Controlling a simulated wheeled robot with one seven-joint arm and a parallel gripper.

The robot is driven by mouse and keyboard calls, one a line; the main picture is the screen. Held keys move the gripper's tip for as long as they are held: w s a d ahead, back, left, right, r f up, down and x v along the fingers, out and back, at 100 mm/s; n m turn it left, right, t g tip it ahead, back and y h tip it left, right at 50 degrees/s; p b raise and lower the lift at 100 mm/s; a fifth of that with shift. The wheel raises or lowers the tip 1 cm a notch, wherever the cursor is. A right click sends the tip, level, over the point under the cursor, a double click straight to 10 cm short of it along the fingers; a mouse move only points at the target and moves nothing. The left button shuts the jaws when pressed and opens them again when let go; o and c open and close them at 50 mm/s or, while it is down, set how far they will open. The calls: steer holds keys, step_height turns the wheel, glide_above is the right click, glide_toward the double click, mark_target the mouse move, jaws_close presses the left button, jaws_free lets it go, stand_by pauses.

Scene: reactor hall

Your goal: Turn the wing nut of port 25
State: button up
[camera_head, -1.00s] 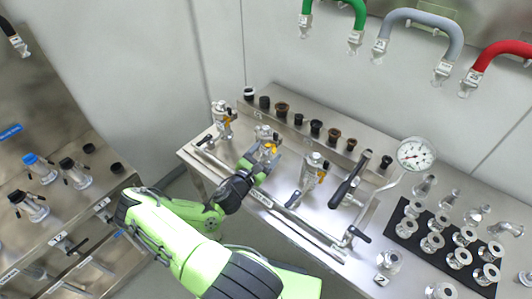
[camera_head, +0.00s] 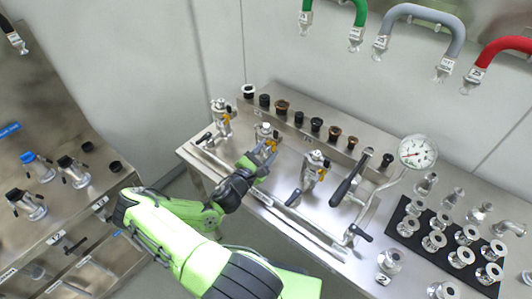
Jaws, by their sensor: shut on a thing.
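Three metal ports with orange-yellow wing nuts stand in a row on the steel bench. They are the left port (camera_head: 221,113), the middle port (camera_head: 264,131) and the right port (camera_head: 315,163). My gripper (camera_head: 268,151) is at the middle port, its fingers closed around that port's wing nut (camera_head: 271,145). The fingers hide most of the wing nut, and its exact angle cannot be told. The port numbers are too small to read, so I cannot tell which one is port 25.
A row of dark caps (camera_head: 316,126) lines the bench's back. A pressure gauge (camera_head: 417,152) and a black lever (camera_head: 349,180) stand to the right. Metal fittings (camera_head: 433,241) fill a black mat. Coloured hoses (camera_head: 418,12) hang above.

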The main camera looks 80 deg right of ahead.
steer(key=m+b, duration=0.2)
steer(key=m, duration=0.2)
steer(key=shift+f, duration=0.15)
steer(key=shift+m+g+h+b, duration=0.35)
steer(key=shift+m+b, duration=0.6)
steer(key=shift+m, duration=0.85)
steer(key=o, duration=1.1)
steer(key=shift+w, duration=0.1)
steer(key=b+v, duration=0.1)
steer(key=v, duration=0.6)
steer(key=b+v, duration=0.1)
steer(key=v, duration=0.7)
steer(key=shift+w+a, duration=0.15)
steer(key=shift+a, duration=0.2)
